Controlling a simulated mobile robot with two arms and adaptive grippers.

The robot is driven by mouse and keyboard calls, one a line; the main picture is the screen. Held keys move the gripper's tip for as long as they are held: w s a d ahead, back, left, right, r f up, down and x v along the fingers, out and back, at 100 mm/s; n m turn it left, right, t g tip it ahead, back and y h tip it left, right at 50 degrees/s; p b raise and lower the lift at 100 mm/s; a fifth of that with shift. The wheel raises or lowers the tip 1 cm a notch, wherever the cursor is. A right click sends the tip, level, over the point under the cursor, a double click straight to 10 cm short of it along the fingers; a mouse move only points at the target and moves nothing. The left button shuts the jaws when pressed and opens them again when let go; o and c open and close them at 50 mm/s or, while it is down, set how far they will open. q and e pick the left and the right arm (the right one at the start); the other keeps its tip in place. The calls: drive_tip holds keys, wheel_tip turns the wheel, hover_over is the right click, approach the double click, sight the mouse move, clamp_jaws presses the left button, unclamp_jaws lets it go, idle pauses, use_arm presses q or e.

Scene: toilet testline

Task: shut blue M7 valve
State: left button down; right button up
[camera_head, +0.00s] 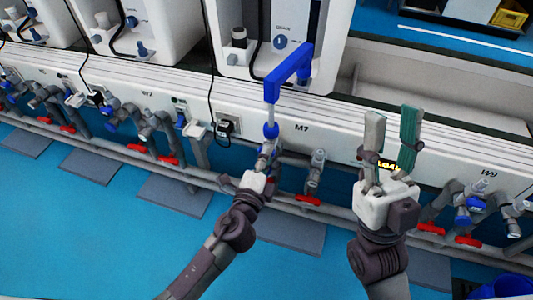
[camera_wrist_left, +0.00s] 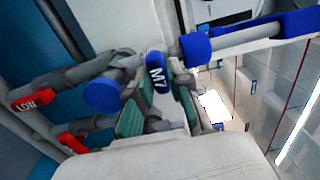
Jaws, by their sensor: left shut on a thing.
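The blue M7 valve handle (camera_wrist_left: 156,68) carries a white M7 label and sits between the teal fingers of my left gripper (camera_wrist_left: 160,103) in the left wrist view. My left gripper (camera_head: 267,152) is shut on it, low in front of the white panel, below the M7 panel label (camera_head: 302,127). In the head view the fingers and pipes hide most of the handle, and its angle is hard to tell. My right gripper (camera_head: 393,115) is open and empty, its fingers pointing up in front of the panel to the right.
Red-handled valves (camera_head: 307,199) line the pipes below the panel. A red handle marked LOW (camera_wrist_left: 35,98) shows at left in the wrist view. The blue floor (camera_head: 90,235) at front left is clear.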

idle(0.4)
use_arm(q)
drive_tip(key=c, duration=1.1)
unclamp_jaws()
drive_tip(key=shift+s, duration=0.1)
drive_tip(key=v, duration=1.1)
drive_tip(key=shift+s+a, duration=0.15)
drive_tip(key=shift+s, duration=0.2)
